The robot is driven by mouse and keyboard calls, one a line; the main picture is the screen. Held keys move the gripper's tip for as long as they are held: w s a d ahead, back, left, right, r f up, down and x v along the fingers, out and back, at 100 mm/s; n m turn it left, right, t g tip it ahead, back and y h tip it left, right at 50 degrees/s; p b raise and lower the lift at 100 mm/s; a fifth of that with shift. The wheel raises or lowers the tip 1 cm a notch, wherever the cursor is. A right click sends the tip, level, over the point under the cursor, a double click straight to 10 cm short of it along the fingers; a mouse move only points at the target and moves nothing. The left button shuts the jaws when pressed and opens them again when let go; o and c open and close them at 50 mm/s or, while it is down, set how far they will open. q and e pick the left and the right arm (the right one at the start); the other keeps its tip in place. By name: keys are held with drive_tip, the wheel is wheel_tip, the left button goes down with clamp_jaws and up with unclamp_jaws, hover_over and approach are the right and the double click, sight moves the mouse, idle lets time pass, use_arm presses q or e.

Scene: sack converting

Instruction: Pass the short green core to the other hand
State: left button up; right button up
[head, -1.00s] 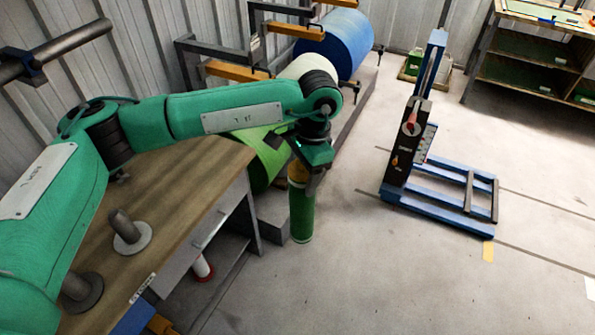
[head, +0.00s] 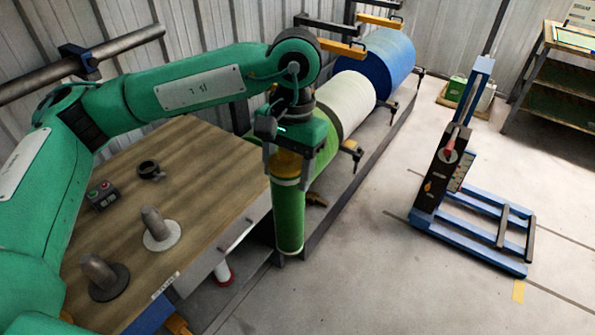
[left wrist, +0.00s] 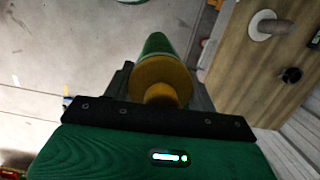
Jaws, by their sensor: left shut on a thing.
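The short green core (head: 289,220) is a green cylinder with a yellow-brown top end. It hangs upright below my left gripper (head: 287,165), which is shut on its upper end. In the left wrist view the core's yellow end (left wrist: 162,82) sits between the fingers, with the green body (left wrist: 157,43) beyond. The core is off the floor, in front of the rolls and beside the table's right edge. My right gripper is not in view.
A wooden table (head: 205,165) with two spindle posts, a black ring and a button box stands at the left. White (head: 347,100) and blue (head: 385,62) rolls lie behind the core. A blue lifter (head: 470,225) stands right. Floor between is clear.

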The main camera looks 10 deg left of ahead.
use_arm(q)
drive_tip(key=w+d+n, duration=0.4)
drive_tip(key=w+d, duration=0.5)
drive_tip(key=d, duration=0.2)
drive_tip(key=shift+w+n+h, duration=0.3)
drive_tip(key=shift+w+h, duration=0.05)
drive_tip(key=shift+h, duration=0.05)
drive_tip(key=s+a+f, duration=0.6)
drive_tip(key=a+f, duration=0.3)
drive_tip(key=a, duration=0.1)
drive_tip(key=s+a+f, duration=0.6)
drive_tip(key=a+f, duration=0.3)
drive_tip(key=a, duration=0.2)
drive_tip(key=shift+m, duration=0.4)
drive_tip(key=shift+a+r, duration=0.15)
